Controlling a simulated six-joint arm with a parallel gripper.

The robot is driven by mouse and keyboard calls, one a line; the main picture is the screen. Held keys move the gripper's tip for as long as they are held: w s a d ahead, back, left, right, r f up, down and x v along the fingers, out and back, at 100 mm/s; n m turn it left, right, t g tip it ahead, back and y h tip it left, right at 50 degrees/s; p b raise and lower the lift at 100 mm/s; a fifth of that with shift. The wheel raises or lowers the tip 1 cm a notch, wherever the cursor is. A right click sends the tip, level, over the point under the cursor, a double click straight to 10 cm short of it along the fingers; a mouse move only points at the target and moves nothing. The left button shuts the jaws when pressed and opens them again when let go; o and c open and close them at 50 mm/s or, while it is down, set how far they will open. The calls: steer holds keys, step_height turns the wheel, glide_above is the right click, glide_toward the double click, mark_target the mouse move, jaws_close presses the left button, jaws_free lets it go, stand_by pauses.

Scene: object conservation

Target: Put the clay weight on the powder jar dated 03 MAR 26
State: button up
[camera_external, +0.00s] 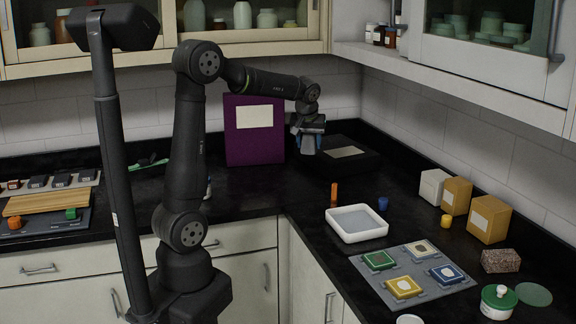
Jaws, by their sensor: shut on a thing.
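My gripper (309,146) points down in the middle of the view, in front of the black box and beside the purple box. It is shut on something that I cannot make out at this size. I cannot tell which thing is the clay weight. A small orange cylinder (334,192), a small blue container (383,203) and a small yellow container (447,221) stand on the dark counter.
A white tray (331,224) stands below my gripper, with a grey board (422,278) of coloured square pieces nearby. Cartons (490,219) and a speckled block (501,261) line the right. The purple box (240,145) and black box (368,160) stand behind. Cabinets overhang the counter.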

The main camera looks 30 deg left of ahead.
steer(key=s+a+n+y, duration=0.15)
steer(key=s+a, duration=0.25)
steer(key=a, duration=0.4)
steer(key=s+a+n+g, duration=0.1)
steer(key=s+a+n, duration=0.3)
steer(key=a, duration=0.5)
steer(key=s+a+n+y, duration=0.1)
steer(key=s+a, duration=0.4)
steer(key=a, duration=0.3)
steer(key=shift+m+h, duration=0.25)
steer(key=a+f, duration=0.2)
steer(key=a, duration=0.1)
steer(key=a+f, duration=0.3)
steer(key=a, duration=0.1)
steer(key=a+f, duration=0.2)
steer(key=a, duration=0.2)
steer(key=shift+w+a+f, duration=0.15)
steer(key=shift+f, duration=0.05)
steer(key=shift+a+f, duration=0.1)
steer(key=shift+f, duration=1.95)
steer(key=shift+f, duration=0.1)
steer(key=o, duration=1.1)
steer(key=v, duration=1.2)
